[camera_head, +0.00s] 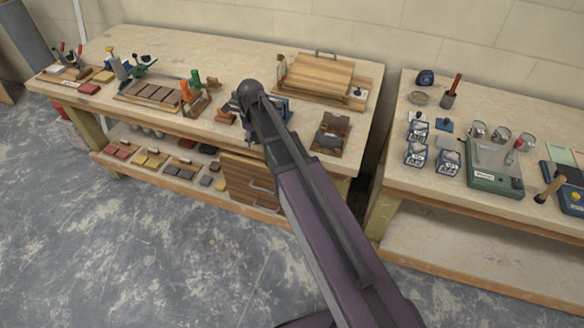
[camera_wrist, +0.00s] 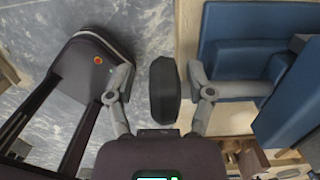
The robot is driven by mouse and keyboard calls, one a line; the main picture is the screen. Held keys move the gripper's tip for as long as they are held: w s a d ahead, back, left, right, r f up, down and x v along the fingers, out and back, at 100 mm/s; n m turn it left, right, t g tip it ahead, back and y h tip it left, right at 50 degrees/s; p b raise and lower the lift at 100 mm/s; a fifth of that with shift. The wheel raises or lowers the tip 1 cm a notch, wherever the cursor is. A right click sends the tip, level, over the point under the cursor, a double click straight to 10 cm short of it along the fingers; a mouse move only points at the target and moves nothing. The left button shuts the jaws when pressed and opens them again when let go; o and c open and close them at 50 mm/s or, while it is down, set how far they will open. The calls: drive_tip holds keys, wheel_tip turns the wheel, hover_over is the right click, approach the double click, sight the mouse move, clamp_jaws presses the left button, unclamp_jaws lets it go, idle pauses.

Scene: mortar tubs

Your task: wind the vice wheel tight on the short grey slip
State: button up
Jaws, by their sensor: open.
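The blue vice (camera_wrist: 235,55) fills the right of the wrist view. In the head view only parts of its blue body (camera_head: 284,108) show beside my arm. A dark, rounded part (camera_wrist: 164,92), apparently the vice wheel seen edge-on, stands between my fingers. My gripper (camera_wrist: 163,82) is open, with one finger on each side of that part and a gap visible on both sides. A small grey piece (camera_wrist: 298,43) shows between blue parts of the vice; I cannot tell whether it is the short grey slip. My arm hides the gripper in the head view.
A wooden press-like board (camera_head: 318,76) stands behind the vice and a brown block stand (camera_head: 331,132) to its right. Racks and tools crowd the bench's left. Several coloured slips (camera_head: 150,160) lie on the lower shelf. A second bench (camera_head: 430,195) holds scales and tubs.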

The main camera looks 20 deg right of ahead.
drive_tip(key=shift+w+h, duration=0.15)
drive_tip(key=shift+h, duration=0.15)
drive_tip(key=shift+r+g+p, duration=0.3)
drive_tip(key=shift+r+p, duration=0.05)
drive_tip(key=shift+p, duration=0.05)
wheel_tip(320, 180, up, 14)
drive_tip(key=f+p, duration=0.1)
drive_tip(key=p, duration=1.2)
drive_tip(key=s+d+f+n+b, duration=0.4)
drive_tip(key=s+f+n+b, duration=0.2)
drive_tip(key=s+n, duration=0.3)
drive_tip(key=s+d+f+n+b, duration=0.4)
drive_tip(key=s+n, duration=0.5)
drive_tip(key=n, duration=0.7)
drive_tip(key=shift+s+d+f+b, duration=0.15)
drive_tip(key=shift+s+f+b, duration=0.2)
drive_tip(key=shift+f+b, duration=0.55)
